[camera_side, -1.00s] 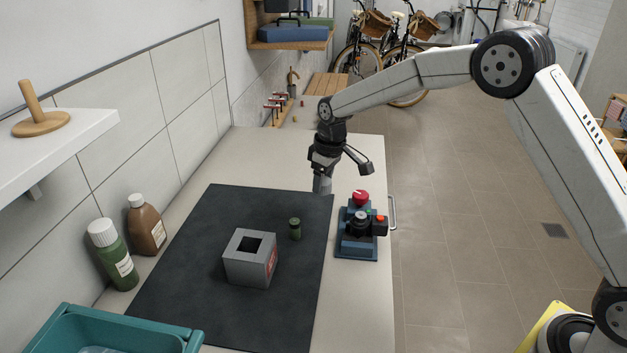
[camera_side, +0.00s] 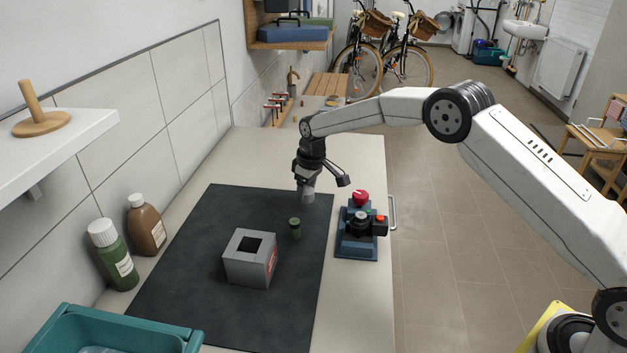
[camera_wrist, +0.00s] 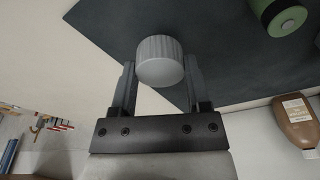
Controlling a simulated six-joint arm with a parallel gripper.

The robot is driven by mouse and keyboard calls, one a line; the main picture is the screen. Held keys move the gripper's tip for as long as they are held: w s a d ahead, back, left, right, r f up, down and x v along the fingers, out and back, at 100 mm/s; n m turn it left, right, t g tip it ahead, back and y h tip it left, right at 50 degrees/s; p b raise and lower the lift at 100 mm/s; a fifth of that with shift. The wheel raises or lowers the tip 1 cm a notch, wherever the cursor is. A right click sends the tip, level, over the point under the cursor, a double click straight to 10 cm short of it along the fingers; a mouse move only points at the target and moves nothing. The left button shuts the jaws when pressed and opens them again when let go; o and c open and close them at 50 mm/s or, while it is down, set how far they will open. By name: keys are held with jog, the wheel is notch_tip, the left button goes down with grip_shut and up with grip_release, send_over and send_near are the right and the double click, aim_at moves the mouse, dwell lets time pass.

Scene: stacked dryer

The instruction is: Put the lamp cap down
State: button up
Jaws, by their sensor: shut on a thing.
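The lamp cap (camera_wrist: 160,60) is a grey cap with a ribbed side, held between the two fingers of my gripper (camera_wrist: 158,82) in the wrist view. In the side view my gripper (camera_side: 305,193) points down near the far right corner of the dark mat (camera_side: 190,230). The cap cannot be made out clearly there, and its height above the mat is hard to judge.
A small green cylinder (camera_side: 295,228) stands on the mat nearer the camera, beside a grey box with a square opening (camera_side: 250,270). A blue device with a red knob (camera_side: 358,230) stands right of the mat. Bottles (camera_side: 146,225) stand left. The mat's far left is clear.

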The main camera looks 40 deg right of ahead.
aim_at(307, 190)
jog(key=shift+w+f, duration=0.2)
jog(key=shift+f, duration=1.6)
jog(key=o, duration=1.2)
jog(key=shift+f, duration=0.1)
jog(key=r, duration=0.4)
jog(key=s+r, duration=0.1)
jog(key=r, duration=0.6)
jog(key=shift+s+d+r, duration=0.3)
jog(key=shift+d, duration=0.05)
jog(key=shift+r, duration=0.25)
